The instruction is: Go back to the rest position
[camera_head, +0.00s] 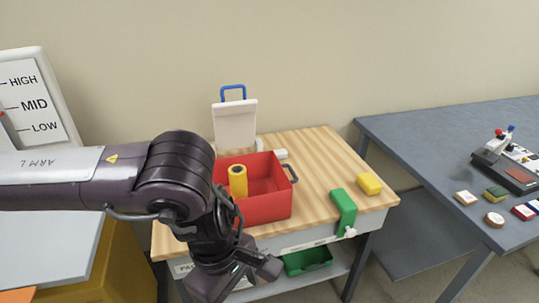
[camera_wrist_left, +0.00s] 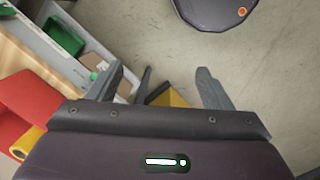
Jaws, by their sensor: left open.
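My left arm comes in from the left in the head view and bends down in front of the wooden table. My left gripper (camera_head: 262,272) hangs low at the table's front edge. In the left wrist view the left gripper (camera_wrist_left: 165,82) has its fingers spread, with nothing between them but floor and a bit of yellow behind. My right gripper is in neither view.
A red bin (camera_head: 265,207) holding a yellow roll (camera_head: 238,181) stands on the wooden table (camera_head: 310,150), close behind my arm. A green block (camera_head: 343,212) and yellow block (camera_head: 369,183) lie right. A green tray (camera_head: 308,261) sits below. A grey table (camera_head: 430,125) stands right.

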